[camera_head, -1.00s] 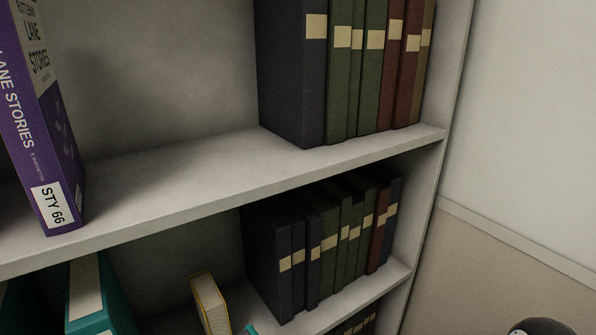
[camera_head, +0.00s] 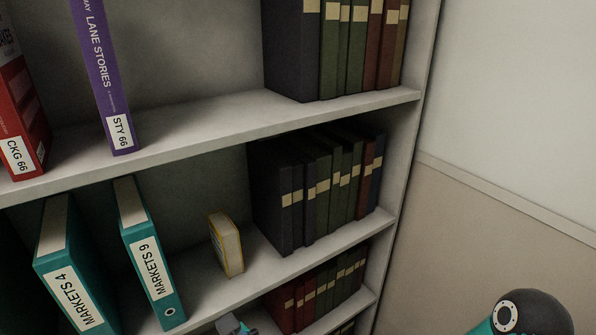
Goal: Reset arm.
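No gripper shows clearly in the head view. A dark rounded joint with a teal link, part of my arm, is at the bottom right corner. A small grey and teal piece pokes up at the bottom edge, left of centre; too little shows to tell what it is. The bookshelf (camera_head: 190,147) fills the left and middle of the view. A purple book labelled STY 66 (camera_head: 97,70) stands on its upper shelf.
A red book labelled CKG 66 (camera_head: 22,115) stands at the far left. Below are teal binders MARKETS 4 (camera_head: 68,280) and MARKETS 9 (camera_head: 150,260) and a small yellow book (camera_head: 227,245). Rows of dark volumes (camera_head: 300,190) fill the right. A wall (camera_head: 510,120) is beyond.

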